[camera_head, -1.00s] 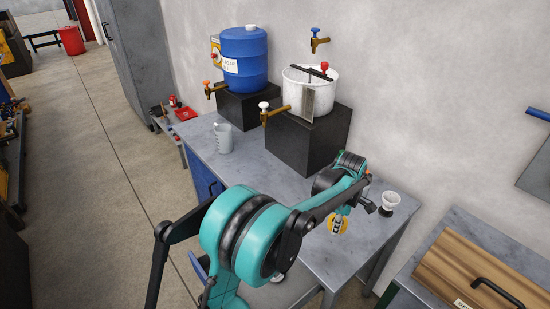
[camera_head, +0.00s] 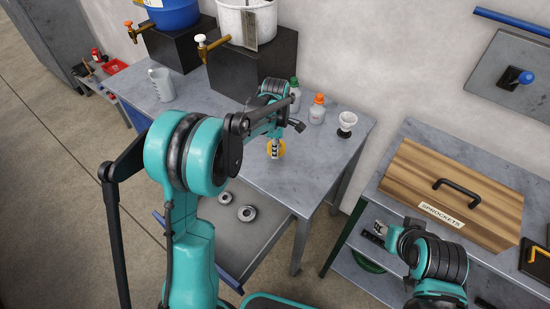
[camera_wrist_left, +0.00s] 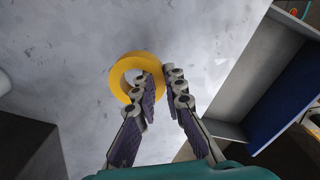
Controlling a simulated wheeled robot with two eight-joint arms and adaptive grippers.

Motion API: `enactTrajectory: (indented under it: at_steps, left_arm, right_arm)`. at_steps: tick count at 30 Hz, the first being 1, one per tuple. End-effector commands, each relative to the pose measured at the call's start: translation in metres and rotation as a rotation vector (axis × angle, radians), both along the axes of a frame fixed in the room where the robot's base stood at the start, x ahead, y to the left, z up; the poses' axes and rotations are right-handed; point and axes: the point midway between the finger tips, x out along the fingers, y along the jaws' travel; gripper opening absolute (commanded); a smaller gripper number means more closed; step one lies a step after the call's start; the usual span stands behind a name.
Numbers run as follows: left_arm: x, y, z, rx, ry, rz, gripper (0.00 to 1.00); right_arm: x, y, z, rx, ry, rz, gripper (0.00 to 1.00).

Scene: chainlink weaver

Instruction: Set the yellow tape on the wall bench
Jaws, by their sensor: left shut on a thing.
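The yellow tape (camera_head: 275,150) is a ring at the fingertips of my left gripper (camera_head: 274,147), in front of the bottles. In the left wrist view the tape (camera_wrist_left: 122,72) shows at the tips of my left gripper (camera_wrist_left: 160,82), which is shut on its rim. The grey bench (camera_head: 310,178) along the wall lies beneath the tape. I cannot tell whether the tape touches the bench top. My right gripper (camera_head: 381,230) is at the lower right, by the bench with the wooden box; its jaws are too small to read.
Black blocks (camera_head: 246,72) carry containers behind.

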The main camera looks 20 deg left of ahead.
Motion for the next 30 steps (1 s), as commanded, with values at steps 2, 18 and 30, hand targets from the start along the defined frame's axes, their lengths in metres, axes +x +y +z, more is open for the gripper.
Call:
enactTrajectory:
  at_steps: [2, 18, 30]
  left_arm:
    - [0.000, 0.000, -0.010, 0.000, 0.000, 0.000, 0.00]
    - [0.000, -0.001, -0.041, 0.000, 0.000, -0.001, 0.00]
    - [0.000, -0.001, -0.040, 0.000, 0.000, -0.001, 0.31]
  right_arm:
    - [0.000, 0.000, -0.005, 0.000, 0.000, 0.000, 0.40]
    - [0.000, 0.000, -0.018, 0.000, 0.000, 0.000, 0.40]
    - [0.000, 0.000, -0.017, 0.000, 0.000, 0.000, 0.40]
